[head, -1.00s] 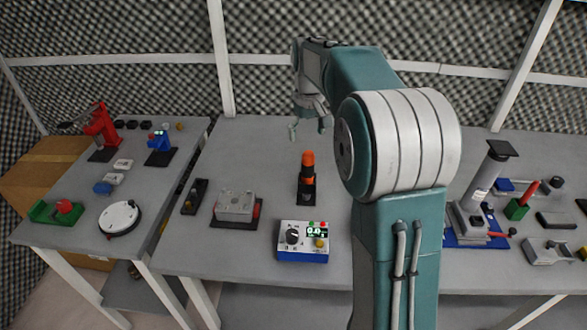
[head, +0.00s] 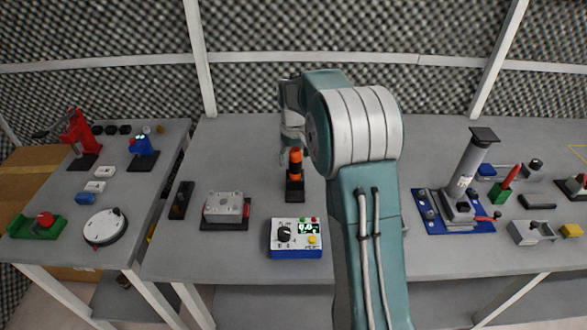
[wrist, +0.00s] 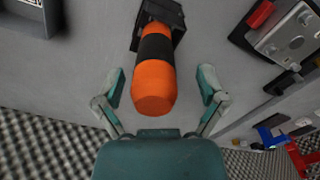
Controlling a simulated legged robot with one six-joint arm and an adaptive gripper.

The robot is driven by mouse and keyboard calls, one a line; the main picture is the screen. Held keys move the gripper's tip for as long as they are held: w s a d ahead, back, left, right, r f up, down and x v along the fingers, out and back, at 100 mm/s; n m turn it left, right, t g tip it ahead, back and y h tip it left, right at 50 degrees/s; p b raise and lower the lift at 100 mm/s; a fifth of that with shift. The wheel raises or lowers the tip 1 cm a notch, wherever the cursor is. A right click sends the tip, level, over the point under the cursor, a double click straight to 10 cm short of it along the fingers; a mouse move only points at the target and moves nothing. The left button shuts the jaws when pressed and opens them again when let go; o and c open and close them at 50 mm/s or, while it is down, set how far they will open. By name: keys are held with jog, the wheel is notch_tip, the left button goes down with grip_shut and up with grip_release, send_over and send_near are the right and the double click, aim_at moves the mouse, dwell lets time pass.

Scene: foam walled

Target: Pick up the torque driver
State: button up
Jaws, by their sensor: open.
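The torque driver (head: 295,165) has an orange handle with a black band. It stands upright in a black holder (head: 295,192) on the grey table. In the wrist view the driver (wrist: 154,88) lies ahead, with its orange end between my fingers. My gripper (wrist: 159,92) is open, one finger on each side of the handle, with a gap to the handle on both sides. In the head view my gripper (head: 292,150) is at the top of the driver, and partly covers it.
A blue and white control box (head: 296,239) stands in front of the holder. A grey metal block on a dark base (head: 224,208) is to its left. A blue press stand (head: 455,212) is at the right. Bare table lies behind the driver.

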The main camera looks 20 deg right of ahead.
jog(key=shift+d+f, duration=0.1)
jog(key=shift+f, duration=0.5)
jog(key=shift+d+f, duration=0.2)
jog(key=shift+d, duration=0.05)
jog(key=shift+a, duration=0.15)
grip_shut()
jog(key=shift+r, duration=0.1)
notch_tip(320, 180, up, 19)
dwell(1.2)
jog(key=shift+s, duration=0.1)
